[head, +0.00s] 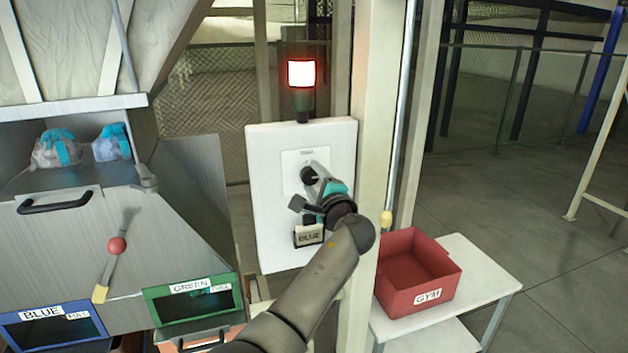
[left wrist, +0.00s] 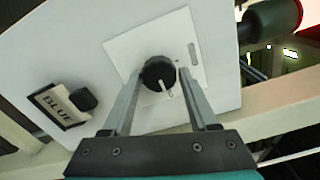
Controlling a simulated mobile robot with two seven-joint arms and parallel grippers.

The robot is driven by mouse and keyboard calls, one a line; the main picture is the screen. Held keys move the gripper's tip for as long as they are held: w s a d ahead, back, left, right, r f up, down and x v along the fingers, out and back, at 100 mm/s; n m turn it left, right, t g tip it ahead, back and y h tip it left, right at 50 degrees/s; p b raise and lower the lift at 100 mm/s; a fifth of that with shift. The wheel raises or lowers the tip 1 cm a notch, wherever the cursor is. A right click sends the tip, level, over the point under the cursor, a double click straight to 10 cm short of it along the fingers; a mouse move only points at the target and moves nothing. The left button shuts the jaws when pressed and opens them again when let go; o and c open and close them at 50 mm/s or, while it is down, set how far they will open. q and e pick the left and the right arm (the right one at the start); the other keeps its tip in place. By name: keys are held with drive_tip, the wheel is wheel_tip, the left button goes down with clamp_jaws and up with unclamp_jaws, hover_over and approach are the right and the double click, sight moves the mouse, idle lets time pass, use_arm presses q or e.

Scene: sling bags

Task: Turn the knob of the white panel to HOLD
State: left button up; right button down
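The white panel (head: 270,205) stands upright on a post; it also shows tilted in the left wrist view (left wrist: 85,60). Its round black knob (head: 308,174) sits on a pale plate, with a light pointer visible in the left wrist view (left wrist: 157,72). The pointer tilts toward the lower right there; the plate's markings are unreadable. My left gripper (head: 315,179) is at the knob, one finger on each side in the left wrist view (left wrist: 160,76). The fingers are apart; I cannot tell whether they touch the knob. My right gripper is out of view.
A black box labelled BLUE (head: 309,236) juts from the panel below the knob. A lit red lamp (head: 301,74) stands above. A red GYM bin (head: 418,272) sits on a white table to the right. A chute machine (head: 180,200) stands left.

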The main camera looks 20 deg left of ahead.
use_arm(q)
drive_tip(key=o, duration=0.3)
drive_tip(key=shift+s+d+p, duration=0.3)
drive_tip(key=shift+s+p, duration=0.1)
drive_tip(key=shift+p, duration=0.05)
drive_tip(key=p+v, duration=0.4)
drive_tip(key=v, duration=1)
drive_tip(key=shift+s, duration=0.1)
